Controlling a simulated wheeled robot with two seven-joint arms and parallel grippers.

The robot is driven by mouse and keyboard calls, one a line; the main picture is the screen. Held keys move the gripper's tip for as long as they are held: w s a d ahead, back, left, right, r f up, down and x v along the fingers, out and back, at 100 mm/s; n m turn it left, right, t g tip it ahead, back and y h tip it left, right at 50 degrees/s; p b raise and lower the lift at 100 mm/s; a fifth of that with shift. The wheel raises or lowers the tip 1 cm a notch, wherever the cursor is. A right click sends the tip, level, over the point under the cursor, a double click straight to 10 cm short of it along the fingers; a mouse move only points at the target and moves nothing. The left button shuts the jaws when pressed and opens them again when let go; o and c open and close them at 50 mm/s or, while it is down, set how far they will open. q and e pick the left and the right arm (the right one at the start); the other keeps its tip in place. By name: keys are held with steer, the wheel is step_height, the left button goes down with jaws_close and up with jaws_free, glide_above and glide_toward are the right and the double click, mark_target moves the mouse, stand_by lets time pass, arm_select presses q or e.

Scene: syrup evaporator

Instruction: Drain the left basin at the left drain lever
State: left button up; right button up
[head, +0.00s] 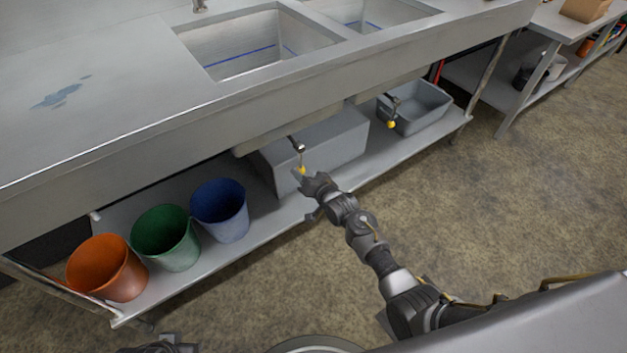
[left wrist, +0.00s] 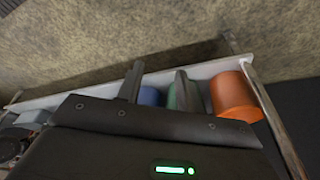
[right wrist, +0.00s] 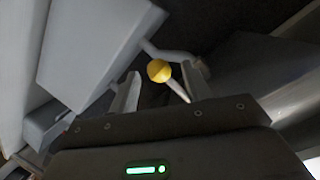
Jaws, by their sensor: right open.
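The left basin (head: 222,46) is a steel sink with a blue line along its inner walls; I cannot tell whether it holds liquid. Below it hangs the left drain lever (head: 301,169), a short rod with a yellow knob, pointing down. My right gripper (head: 312,184) is open right at this knob. In the right wrist view the yellow knob (right wrist: 159,70) shows between and just beyond the two spread fingertips, with no finger seen closed on it. My left gripper (left wrist: 156,78) is open and empty, away from the counter; only part of its arm shows at the head view's bottom edge.
On the low shelf stand an orange bucket (head: 106,268), a green bucket (head: 165,238), a blue bucket (head: 220,210), a large grey box (head: 318,150) behind the left lever, and a grey tub (head: 424,108). A second yellow-knobbed lever (head: 391,124) hangs to the right. The floor in front is clear.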

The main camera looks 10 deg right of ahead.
arm_select(q)
steer(key=x, duration=0.2)
steer(key=p+x, duration=0.1)
steer(key=x, duration=0.1)
steer(key=shift+s+f+p, duration=0.15)
steer(key=shift+f+p, duration=0.15)
steer(key=shift+f, duration=0.1)
arm_select(e)
steer(key=v, duration=0.7)
steer(key=shift+s, duration=0.3)
steer(key=shift+d, duration=0.15)
